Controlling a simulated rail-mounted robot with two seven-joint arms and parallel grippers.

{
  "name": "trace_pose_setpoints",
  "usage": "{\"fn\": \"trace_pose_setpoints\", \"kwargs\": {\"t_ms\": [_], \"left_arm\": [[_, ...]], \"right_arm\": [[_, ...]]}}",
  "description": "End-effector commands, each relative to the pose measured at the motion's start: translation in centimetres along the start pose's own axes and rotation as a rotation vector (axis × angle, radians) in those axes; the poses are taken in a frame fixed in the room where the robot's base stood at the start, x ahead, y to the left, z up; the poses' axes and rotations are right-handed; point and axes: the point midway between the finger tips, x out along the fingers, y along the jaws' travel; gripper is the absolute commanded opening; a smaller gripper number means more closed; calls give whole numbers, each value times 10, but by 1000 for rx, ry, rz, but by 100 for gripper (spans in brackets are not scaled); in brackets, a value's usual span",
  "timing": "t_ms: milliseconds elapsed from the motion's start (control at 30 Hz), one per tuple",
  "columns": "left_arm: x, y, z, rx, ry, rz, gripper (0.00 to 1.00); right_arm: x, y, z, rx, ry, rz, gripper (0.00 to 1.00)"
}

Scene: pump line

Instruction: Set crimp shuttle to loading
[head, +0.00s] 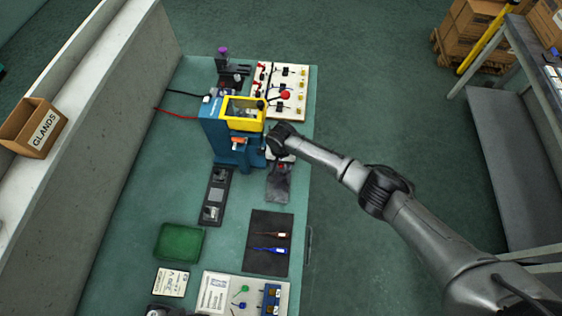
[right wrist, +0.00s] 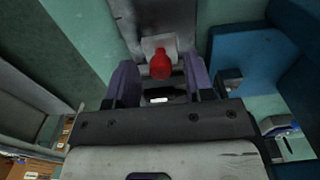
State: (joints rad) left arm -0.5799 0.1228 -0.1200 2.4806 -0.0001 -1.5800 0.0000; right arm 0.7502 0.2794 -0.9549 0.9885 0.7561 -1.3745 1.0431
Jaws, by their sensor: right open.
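The crimp shuttle appears as a dark slide plate (head: 278,186) beside the blue crimp press (head: 228,140). In the right wrist view, a red knob (right wrist: 160,65) stands on a pale block (right wrist: 153,44) at the end of a grey plate (right wrist: 140,14). My right gripper (right wrist: 160,78) is open, with one purple finger on each side of the knob. I cannot tell whether the fingers touch it. In the head view my right wrist (head: 282,140) is over the press's right side and hides part of the shuttle. My left gripper is not in view.
The press has a yellow guard frame (head: 244,112). A panel with red and black fittings (head: 290,82) stands behind it. A dark mat with tools (head: 270,222), a green tray (head: 180,228) and a long dark fixture (head: 214,190) lie nearer. Green bench top is free between them.

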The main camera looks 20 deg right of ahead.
Motion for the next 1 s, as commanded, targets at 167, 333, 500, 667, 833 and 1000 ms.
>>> {"fn": "trace_pose_setpoints", "kwargs": {"t_ms": [167, 333, 500, 667, 833, 1000], "left_arm": [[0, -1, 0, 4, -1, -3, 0], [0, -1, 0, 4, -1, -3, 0], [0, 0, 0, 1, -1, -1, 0], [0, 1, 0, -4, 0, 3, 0], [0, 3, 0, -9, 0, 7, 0], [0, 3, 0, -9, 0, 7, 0]], "right_arm": [[0, 0, 0, 0, 0, 0, 48], [0, 0, 0, 0, 0, 0, 38], [0, 0, 0, 0, 0, 0, 22], [0, 0, 0, 0, 0, 0, 7], [0, 0, 0, 0, 0, 0, 0], [0, 0, 0, 0, -1, 1, 0]]}}
